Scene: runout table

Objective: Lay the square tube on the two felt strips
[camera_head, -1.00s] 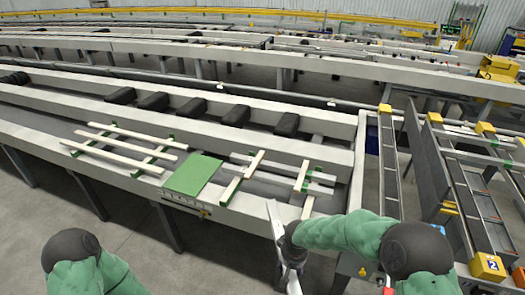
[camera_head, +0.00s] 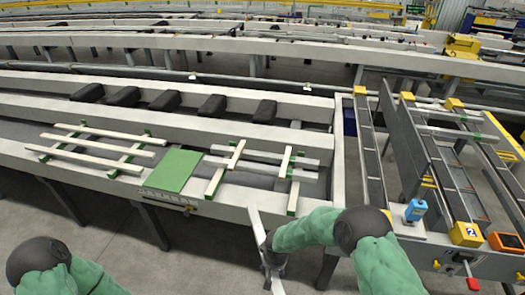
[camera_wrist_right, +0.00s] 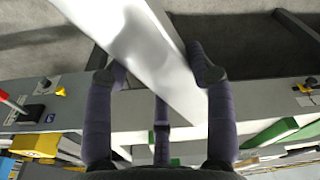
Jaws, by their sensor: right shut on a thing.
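A shiny silver square tube (camera_head: 257,226) is held by my right gripper (camera_head: 268,256) in front of the runout table's front edge. In the right wrist view the tube (camera_wrist_right: 140,45) passes between the dark fingers of the gripper (camera_wrist_right: 160,78), which is shut on it. The tube is tilted in the head view. Two pale strips with green edges, a left one (camera_head: 225,168) and a right one (camera_head: 291,165), lie on the table behind the tube. They cross two grey bars (camera_head: 262,172); I cannot tell which lie on top. My left gripper is out of view.
A green plate (camera_head: 172,172) and several pale bars (camera_head: 100,152) on cross strips lie left. Black pads (camera_head: 211,106) line the recess behind. A rail frame with a blue device (camera_head: 416,211) and an orange box (camera_head: 507,243) stands right. The table's front edge (camera_head: 220,207) is near the tube.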

